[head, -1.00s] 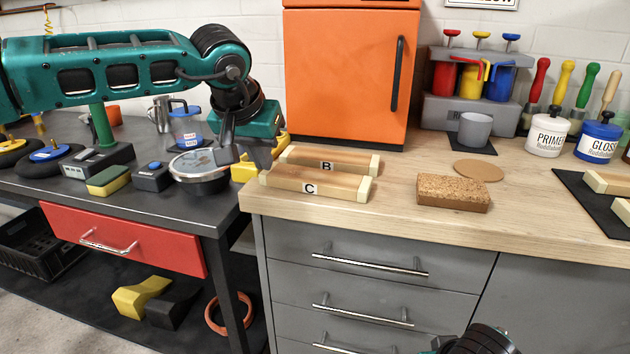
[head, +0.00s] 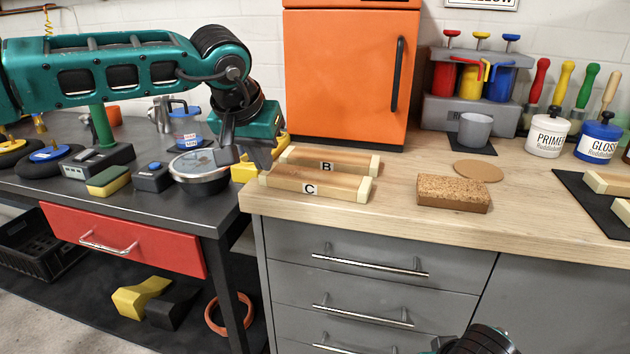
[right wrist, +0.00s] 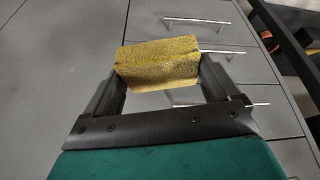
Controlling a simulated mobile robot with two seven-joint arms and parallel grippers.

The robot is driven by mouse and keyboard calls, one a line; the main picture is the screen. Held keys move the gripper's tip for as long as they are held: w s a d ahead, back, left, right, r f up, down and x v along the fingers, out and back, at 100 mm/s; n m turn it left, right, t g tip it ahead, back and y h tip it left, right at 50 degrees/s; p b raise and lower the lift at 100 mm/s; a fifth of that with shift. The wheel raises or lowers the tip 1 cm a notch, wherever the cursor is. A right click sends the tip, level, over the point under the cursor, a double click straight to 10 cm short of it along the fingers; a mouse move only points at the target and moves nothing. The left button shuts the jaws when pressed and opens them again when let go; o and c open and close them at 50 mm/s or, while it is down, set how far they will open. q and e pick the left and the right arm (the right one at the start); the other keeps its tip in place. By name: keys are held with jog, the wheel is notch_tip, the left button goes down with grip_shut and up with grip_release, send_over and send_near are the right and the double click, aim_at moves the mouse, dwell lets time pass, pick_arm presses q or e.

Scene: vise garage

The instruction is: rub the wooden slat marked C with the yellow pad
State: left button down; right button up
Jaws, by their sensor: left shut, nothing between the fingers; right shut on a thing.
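The wooden slat marked C (head: 335,184) lies on the wooden worktop near its left front edge, with pale blocks at its ends. Slat B (head: 345,161) lies just behind it. My left gripper (head: 262,168) is shut and empty, hanging just left of the slats' left ends. My right gripper (right wrist: 160,88) is shut on the yellow pad (right wrist: 157,62), which has a speckled, gritty face. In the right wrist view the pad is in front of the grey drawers, away from slat C. The head view shows only a dark part of my right arm at the bottom edge.
A brown cork-topped block (head: 453,193) and a round cork disc (head: 479,171) lie right of the slats. An orange cabinet (head: 345,75) stands behind them. Drawer handles (head: 370,263) stick out below the worktop. A yellow-green sponge (head: 108,180) lies on the dark bench.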

pick_arm(q)
jog(key=shift+f+b, duration=0.3)
jog(key=shift+f, duration=0.2)
pick_arm(e)
jog(key=shift+f, duration=0.25)
pick_arm(q)
jog(key=shift+r, duration=0.1)
pick_arm(e)
jog(key=shift+r, duration=0.1)
notch_tip(320, 180, up, 5)
jog(key=p, duration=0.5)
pick_arm(q)
notch_tip(320, 180, up, 6)
